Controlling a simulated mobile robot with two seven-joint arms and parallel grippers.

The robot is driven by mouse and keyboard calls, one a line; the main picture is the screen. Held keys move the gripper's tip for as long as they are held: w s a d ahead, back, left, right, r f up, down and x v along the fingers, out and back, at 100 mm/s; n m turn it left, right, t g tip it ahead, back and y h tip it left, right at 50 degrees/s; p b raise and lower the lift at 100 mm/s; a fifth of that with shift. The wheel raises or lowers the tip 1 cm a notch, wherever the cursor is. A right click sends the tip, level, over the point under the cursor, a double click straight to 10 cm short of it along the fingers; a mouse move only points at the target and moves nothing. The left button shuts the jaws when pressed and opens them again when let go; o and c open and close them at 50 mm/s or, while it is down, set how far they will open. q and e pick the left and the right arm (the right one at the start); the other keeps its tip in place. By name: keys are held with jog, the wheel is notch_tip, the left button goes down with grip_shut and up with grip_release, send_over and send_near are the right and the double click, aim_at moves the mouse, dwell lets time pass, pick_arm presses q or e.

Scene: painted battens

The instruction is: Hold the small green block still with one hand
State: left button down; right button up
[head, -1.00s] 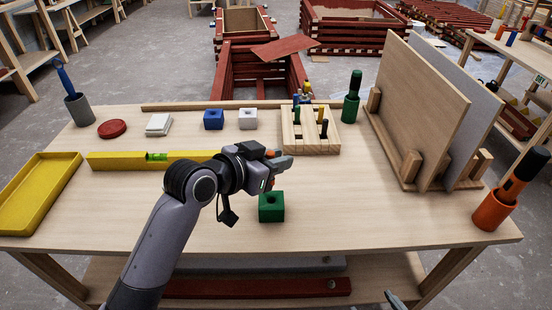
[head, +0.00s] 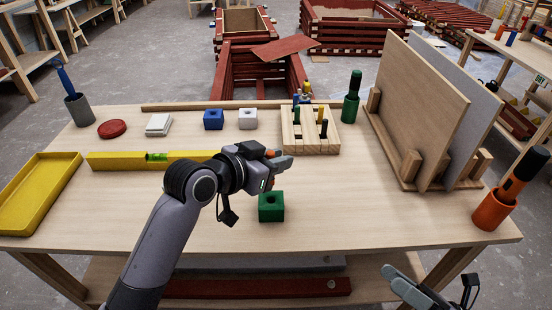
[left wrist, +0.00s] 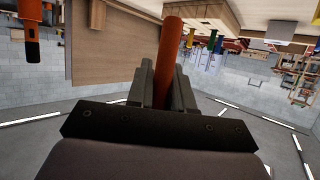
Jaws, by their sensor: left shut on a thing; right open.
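The small green block (head: 271,207), with a hole in its top, sits on the table near its front middle. My left gripper (head: 280,164) is above and just behind it in the head view, apart from it as far as I can tell. In the left wrist view the left gripper (left wrist: 163,85) is shut on an orange-brown rod (left wrist: 170,50). Most of the rod is hidden in the head view. The green block is not recognisable in the left wrist view. My right gripper (head: 393,273) is at the lower right, in front of the table, open and away from the block.
Behind are a yellow level (head: 120,161), a blue block (head: 213,120), a white block (head: 248,119) and a wooden peg rack (head: 318,146). Upright boards (head: 420,110) and an orange holder (head: 493,211) stand right. A yellow tray (head: 30,205) lies left. Table right of the green block is clear.

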jog(key=w+a+r+n+g+y, duration=0.2)
jog(key=w+r+n+g+y, duration=0.1)
jog(key=w+r+n+g, duration=0.35)
jog(key=w+a+r+n+g+y, duration=0.25)
jog(key=w+r+n, duration=0.35)
jog(key=r+n, duration=0.3)
jog(key=n+g+h, duration=0.2)
jog(key=g+h, duration=0.1)
jog(key=h, duration=0.7)
send_near(276, 204)
jog(key=shift+w+r, duration=0.1)
jog(key=shift+w, duration=0.15)
jog(key=shift+w+a+f+m+h, duration=0.25)
jog(key=shift+w+a+f+h, duration=0.1)
jog(key=shift+f+h, duration=0.15)
jog(key=x, duration=0.9)
jog(key=shift+a+f, duration=0.1)
jog(key=shift+a, duration=0.2)
jog(key=c, duration=0.6)
jog(key=shift+o, duration=0.2)
